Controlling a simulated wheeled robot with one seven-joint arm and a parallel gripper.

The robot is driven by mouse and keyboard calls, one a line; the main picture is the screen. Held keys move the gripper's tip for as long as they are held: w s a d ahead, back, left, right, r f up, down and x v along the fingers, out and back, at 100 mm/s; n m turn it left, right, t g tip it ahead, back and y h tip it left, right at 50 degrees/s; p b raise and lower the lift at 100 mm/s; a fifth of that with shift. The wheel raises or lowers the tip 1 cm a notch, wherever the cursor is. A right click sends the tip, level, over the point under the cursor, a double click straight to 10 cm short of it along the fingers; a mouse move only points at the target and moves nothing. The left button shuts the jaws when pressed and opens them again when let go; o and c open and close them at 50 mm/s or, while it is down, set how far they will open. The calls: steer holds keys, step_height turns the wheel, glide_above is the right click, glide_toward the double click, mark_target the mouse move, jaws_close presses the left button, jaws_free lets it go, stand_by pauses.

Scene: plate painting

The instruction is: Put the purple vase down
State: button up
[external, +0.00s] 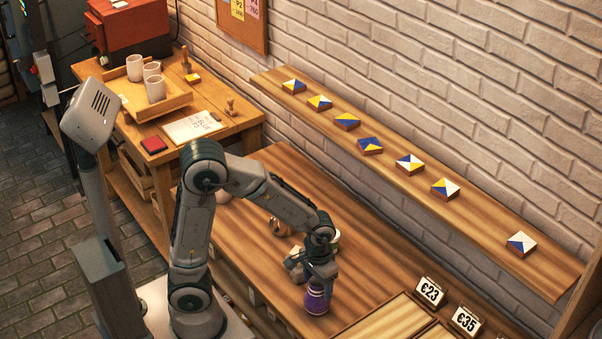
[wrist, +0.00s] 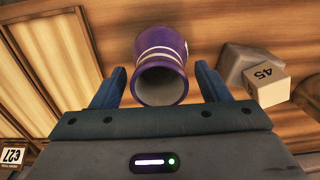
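The purple vase (external: 317,297) with pale bands is upright at the front of the wooden table (external: 365,265), directly below my gripper (external: 318,279). It appears to stand on the tabletop, though its exact contact is too small to tell. In the wrist view, the vase (wrist: 161,48) shows its open grey mouth towards the camera. My gripper (wrist: 160,75) has its two fingers on either side of the vase, with a narrow gap at each side. The fingers look open around it, not pressed on it.
A grey lump (wrist: 240,62) and a pale block marked 45 (wrist: 267,83) lie close to the right of the vase in the wrist view. Wooden-framed panels (external: 385,322) and price signs (external: 429,291) are to the right. The wall shelf (external: 480,222) holds several tiles.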

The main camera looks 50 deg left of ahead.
steer(key=shift+r, duration=0.1)
step_height(320, 180, up, 12)
steer(key=s+a+t, duration=0.1)
steer(key=s+a, duration=0.3)
steer(key=a, duration=0.2)
steer(key=s+a+t, duration=0.2)
steer(key=s+a, duration=0.1)
steer(key=a, duration=0.4)
steer(key=shift+s+a+p, duration=0.3)
steer(key=shift+s+p, duration=0.05)
steer(key=shift+p, duration=0.1)
stand_by(0.6)
